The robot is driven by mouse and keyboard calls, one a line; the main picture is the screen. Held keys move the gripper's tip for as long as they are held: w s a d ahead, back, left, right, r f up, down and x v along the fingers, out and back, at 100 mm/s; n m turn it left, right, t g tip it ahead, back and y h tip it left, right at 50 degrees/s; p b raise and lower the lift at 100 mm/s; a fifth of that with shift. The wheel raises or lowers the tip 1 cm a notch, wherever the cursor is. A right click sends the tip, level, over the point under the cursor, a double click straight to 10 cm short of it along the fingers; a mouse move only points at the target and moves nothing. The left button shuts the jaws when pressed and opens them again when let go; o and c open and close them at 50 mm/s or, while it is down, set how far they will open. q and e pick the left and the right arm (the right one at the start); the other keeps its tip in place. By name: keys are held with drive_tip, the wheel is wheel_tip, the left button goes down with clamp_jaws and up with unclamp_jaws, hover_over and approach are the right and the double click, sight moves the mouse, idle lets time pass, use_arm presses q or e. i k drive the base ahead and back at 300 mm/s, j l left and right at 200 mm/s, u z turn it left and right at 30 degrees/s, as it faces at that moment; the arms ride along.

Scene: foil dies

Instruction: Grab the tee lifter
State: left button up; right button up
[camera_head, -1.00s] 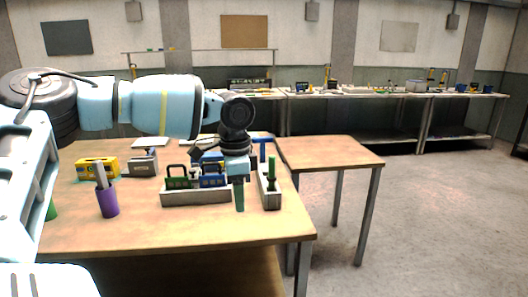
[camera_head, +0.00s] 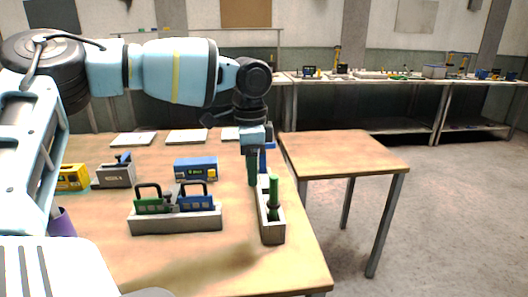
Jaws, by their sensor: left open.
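The tee lifter is a blue T-shaped tool (camera_head: 263,160) standing upright at the far end of a narrow grey tray (camera_head: 272,235). My left gripper (camera_head: 253,170) points down just in front of it and to its left, hiding part of it. The gripper is open with nothing visible in it; whether it touches the lifter I cannot tell. A green-handled tool (camera_head: 273,194) stands at the near end of the same tray. My right gripper is not in view.
Left of the narrow tray, a wider grey tray (camera_head: 176,226) holds a green die (camera_head: 150,205) and a blue die (camera_head: 197,201) with dark handles. A blue box (camera_head: 196,169) and a yellow box (camera_head: 72,178) stand behind. A side table (camera_head: 345,152) at right is bare.

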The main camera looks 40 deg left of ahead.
sight(262, 157)
drive_tip(key=i+j, duration=0.75)
drive_tip(key=j, duration=0.2)
